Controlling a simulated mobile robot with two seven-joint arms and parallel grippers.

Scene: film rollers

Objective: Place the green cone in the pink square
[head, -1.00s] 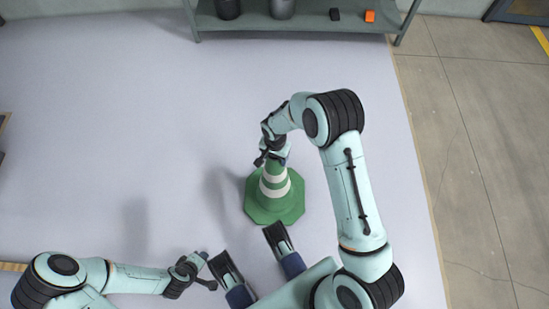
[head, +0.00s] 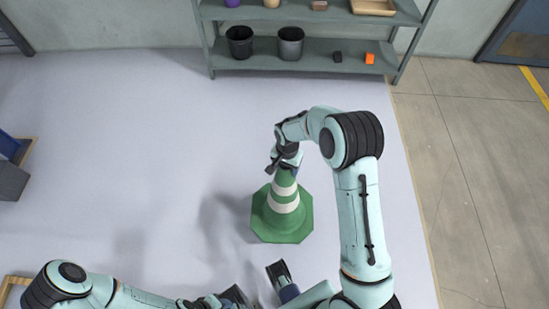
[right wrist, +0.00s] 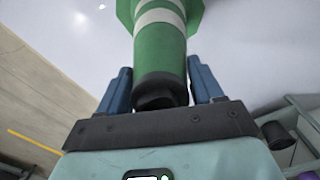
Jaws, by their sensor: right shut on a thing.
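The green cone (head: 283,226), with white bands and a wide green base, stands upright below my right gripper (head: 284,164) in the head view. My right gripper is shut on the cone's top. In the right wrist view the cone's dark tip (right wrist: 160,92) sits between the two blue fingers. I cannot tell whether the base touches the floor. My left gripper (head: 203,302) is at the bottom edge of the head view, partly cut off, apart from the cone. No pink square shows in either view.
A grey shelf (head: 310,48) with dark bins (head: 240,42) and small boxes stands at the back wall. A grey box (head: 10,180) and a blue thing (head: 8,144) are at the left edge. The pale floor (head: 120,150) left of the cone is clear.

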